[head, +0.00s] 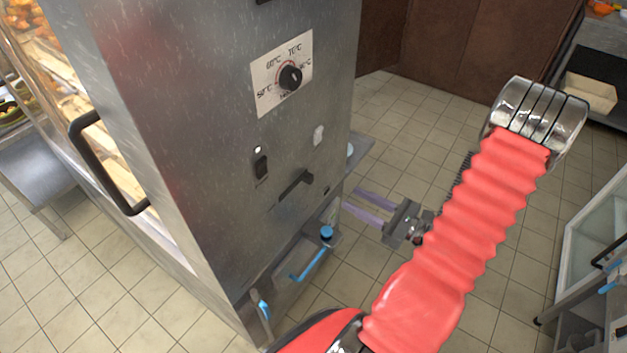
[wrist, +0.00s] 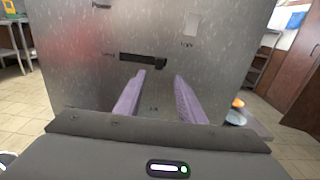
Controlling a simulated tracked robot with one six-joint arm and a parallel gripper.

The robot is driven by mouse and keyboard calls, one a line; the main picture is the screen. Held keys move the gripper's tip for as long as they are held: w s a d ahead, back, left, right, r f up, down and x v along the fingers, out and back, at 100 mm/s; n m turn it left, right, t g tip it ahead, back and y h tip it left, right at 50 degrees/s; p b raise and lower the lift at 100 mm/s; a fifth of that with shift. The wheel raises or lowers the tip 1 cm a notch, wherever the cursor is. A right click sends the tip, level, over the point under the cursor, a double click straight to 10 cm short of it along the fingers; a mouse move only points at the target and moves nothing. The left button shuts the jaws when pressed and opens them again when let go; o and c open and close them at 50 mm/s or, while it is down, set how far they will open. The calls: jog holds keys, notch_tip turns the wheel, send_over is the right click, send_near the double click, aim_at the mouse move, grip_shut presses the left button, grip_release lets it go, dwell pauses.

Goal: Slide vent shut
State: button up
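The vent is a dark horizontal slot (head: 290,189) in the steel cabinet front, below the rocker switch. It also shows in the wrist view as a dark slot (wrist: 137,57), with a small dark tab (wrist: 161,63) at its right end. My gripper (head: 352,200) is beside the cabinet's right edge in the head view, its purple fingers pointing toward the cabinet. In the wrist view my gripper (wrist: 160,76) is open and empty, fingertips just below the tab and on either side of it. I cannot tell how far the tips are from the panel.
A temperature dial (head: 290,77) and a rocker switch (head: 261,166) sit above the slot. A blue-handled tap or lever (head: 310,264) juts out below. A black door handle (head: 95,165) is on the left side. Tiled floor is free behind my arm; a white-framed unit (head: 600,225) stands right.

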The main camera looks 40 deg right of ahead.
aim_at(312, 178)
jog(key=shift+x, duration=6.9)
jog(key=shift+c, duration=0.5)
grip_shut()
